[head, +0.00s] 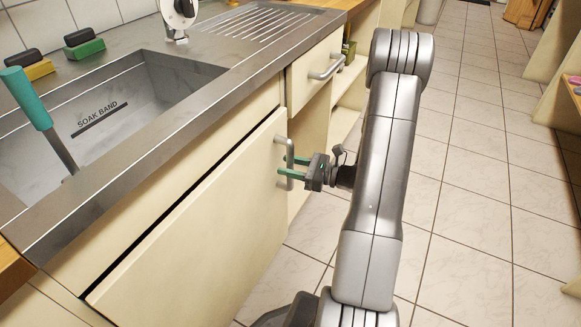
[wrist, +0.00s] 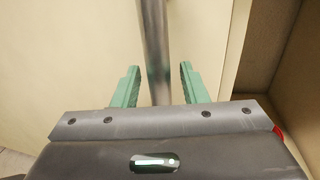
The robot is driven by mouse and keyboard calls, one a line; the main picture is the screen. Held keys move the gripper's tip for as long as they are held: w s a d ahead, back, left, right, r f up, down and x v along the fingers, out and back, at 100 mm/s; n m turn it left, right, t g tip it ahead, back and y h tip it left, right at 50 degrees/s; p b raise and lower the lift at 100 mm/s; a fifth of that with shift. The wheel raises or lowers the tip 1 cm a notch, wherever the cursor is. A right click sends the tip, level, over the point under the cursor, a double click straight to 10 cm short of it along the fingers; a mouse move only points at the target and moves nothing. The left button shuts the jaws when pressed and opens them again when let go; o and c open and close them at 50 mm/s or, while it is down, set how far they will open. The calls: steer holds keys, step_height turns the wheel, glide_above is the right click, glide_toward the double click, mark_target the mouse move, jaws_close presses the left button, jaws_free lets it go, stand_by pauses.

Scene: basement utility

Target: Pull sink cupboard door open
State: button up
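The sink cupboard door (head: 205,225) is a cream panel below the sink. A dark gap shows along its top edge; I cannot tell from this whether it stands ajar. Its upright metal handle (head: 289,160) is near the door's right edge, and it also shows in the wrist view (wrist: 154,40). My gripper (head: 291,167) is at the handle, with its green fingers pointing at the door. In the wrist view my gripper (wrist: 159,85) is open, with one finger on each side of the handle and a gap visible on both sides.
The sink (head: 135,100) holds a teal-handled tool (head: 32,105). A drawer (head: 312,80) with a bar handle is right of the door, above an open shelf (head: 345,92). Tiled floor (head: 465,190) is clear to the right. Another unit (head: 562,60) stands at the far right.

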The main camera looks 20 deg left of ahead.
jaws_close()
